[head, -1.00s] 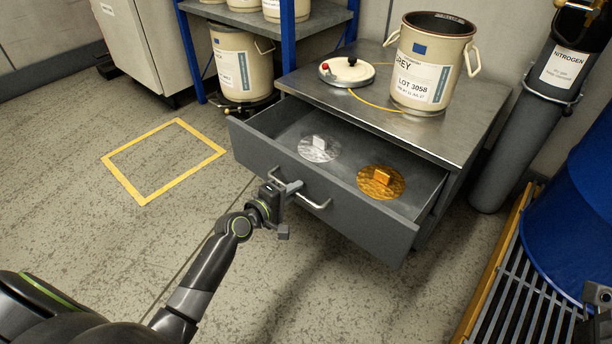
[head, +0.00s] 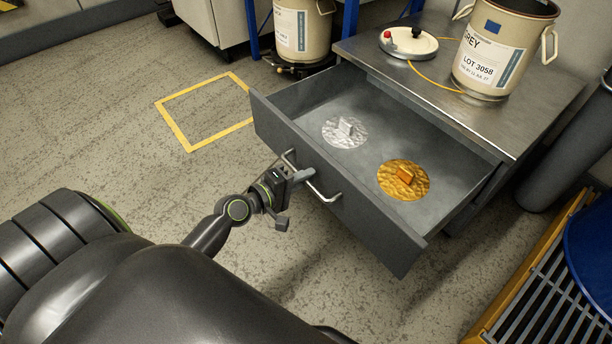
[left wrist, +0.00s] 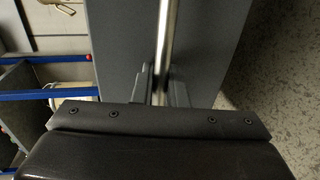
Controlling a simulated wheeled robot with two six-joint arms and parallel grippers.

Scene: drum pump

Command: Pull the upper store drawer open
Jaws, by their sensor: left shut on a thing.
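The upper store drawer (head: 365,205) is pulled out from under the steel bench top and shows its inside. A silver disc (head: 344,131) and a gold disc (head: 403,180), each with a small raised grip, lie on its floor. The bar handle (head: 330,195) is on its front. My left gripper (head: 300,176) is shut on the handle. In the left wrist view the handle bar (left wrist: 166,40) runs between the two fingers (left wrist: 157,85), with the grey drawer front behind. My right gripper does not show in the current views.
A yellow floor square (head: 170,118) lies left of the drawer. A blue drum (head: 595,235) on a yellow-edged grating (head: 530,290) is at right.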

